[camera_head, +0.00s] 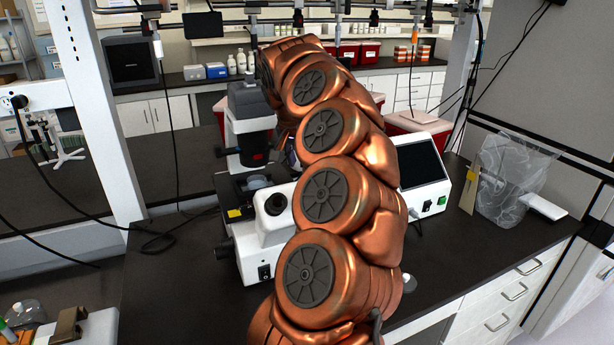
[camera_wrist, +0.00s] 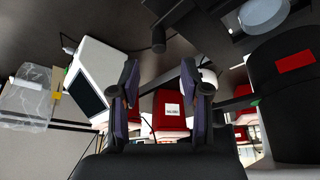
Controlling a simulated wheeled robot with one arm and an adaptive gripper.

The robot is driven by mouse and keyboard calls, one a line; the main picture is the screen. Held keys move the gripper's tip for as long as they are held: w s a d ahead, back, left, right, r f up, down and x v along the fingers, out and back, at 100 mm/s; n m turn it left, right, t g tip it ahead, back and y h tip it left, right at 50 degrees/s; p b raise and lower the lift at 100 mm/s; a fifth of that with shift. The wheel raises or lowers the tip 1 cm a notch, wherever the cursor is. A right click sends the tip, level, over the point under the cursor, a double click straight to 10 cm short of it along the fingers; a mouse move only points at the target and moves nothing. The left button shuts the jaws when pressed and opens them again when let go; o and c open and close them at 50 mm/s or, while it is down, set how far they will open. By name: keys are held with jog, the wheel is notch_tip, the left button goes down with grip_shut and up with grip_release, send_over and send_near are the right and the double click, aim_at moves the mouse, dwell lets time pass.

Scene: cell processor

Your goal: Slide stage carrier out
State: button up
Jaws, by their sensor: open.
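The microscope (camera_head: 250,125) stands on the dark bench, left of my copper-coloured arm. Its dark stage (camera_head: 236,187) sits below the red-labelled black head, and a small round dish (camera_head: 257,182) shows on it. The stage carrier's outline cannot be made out clearly. My gripper is hidden behind my arm in the head view. In the wrist view my gripper (camera_wrist: 160,85) is open, with nothing between its fingers. The microscope's black part with a red label (camera_wrist: 295,60) is to the right there, and a round clear dish (camera_wrist: 265,15) is at the top right, apart from the fingers.
A white box with a dark screen (camera_head: 422,172) stands right of my arm; it also shows in the wrist view (camera_wrist: 92,92). A clear plastic bag (camera_head: 512,178) stands farther right. Red bins (camera_head: 415,124) are behind. A black cable (camera_head: 165,238) crosses the bench left of the microscope.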

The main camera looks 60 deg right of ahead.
jog(key=shift+p+x, duration=1.4)
jog(key=shift+x, duration=2.45)
jog(key=shift+s, duration=0.1)
grip_shut()
